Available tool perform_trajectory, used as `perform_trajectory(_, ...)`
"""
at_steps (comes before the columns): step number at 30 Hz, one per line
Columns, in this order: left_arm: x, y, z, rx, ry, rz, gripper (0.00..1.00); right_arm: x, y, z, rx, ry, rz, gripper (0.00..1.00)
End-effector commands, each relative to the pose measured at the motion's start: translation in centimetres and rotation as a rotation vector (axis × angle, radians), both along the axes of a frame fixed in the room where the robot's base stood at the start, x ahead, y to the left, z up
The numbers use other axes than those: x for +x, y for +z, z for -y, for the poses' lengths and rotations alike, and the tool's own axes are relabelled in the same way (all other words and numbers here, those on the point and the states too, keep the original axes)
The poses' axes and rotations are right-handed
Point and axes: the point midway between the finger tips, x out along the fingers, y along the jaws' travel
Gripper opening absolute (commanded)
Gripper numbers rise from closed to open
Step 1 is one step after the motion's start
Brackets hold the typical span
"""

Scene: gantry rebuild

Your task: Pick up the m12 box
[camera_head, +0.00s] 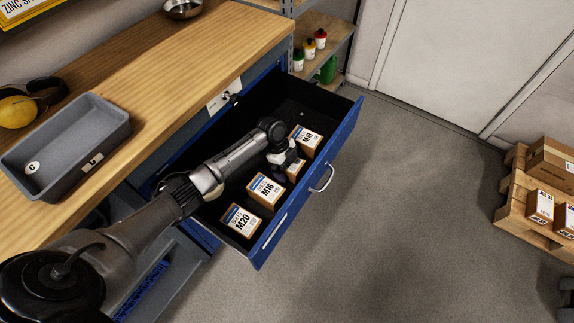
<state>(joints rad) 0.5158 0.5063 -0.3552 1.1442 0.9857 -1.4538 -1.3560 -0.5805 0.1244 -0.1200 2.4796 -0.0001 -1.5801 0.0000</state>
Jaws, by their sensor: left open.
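An open blue drawer (258,252) holds a row of small cardboard boxes with white and blue labels. The M20 box (241,220), the M16 box (265,190) and the M8 box (306,138) are readable. Between M16 and M8 sits another box (299,169), mostly covered by my left gripper. Its label is hidden, so I cannot read M12 on it. My left gripper (287,166) is open and points down over this box. Whether its fingers are beside the box or above it I cannot tell. My right gripper is not in view.
A shelf with bottles (309,47) stands behind the drawer. A pallet (512,190) with cartons is at the right. The floor between is clear.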

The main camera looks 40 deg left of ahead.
Motion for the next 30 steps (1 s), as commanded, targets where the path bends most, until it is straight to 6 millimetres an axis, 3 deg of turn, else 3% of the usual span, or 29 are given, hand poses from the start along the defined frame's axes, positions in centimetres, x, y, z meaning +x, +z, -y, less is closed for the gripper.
perform_trajectory(12, 0.01, -0.15, 0.03, 0.0, 0.0, 0.0, 0.98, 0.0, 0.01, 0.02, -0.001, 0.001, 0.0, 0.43)
perform_trajectory(30, 0.01, -0.14, 0.01, 0.0, 0.0, 0.001, 0.41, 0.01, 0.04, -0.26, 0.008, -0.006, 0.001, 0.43)
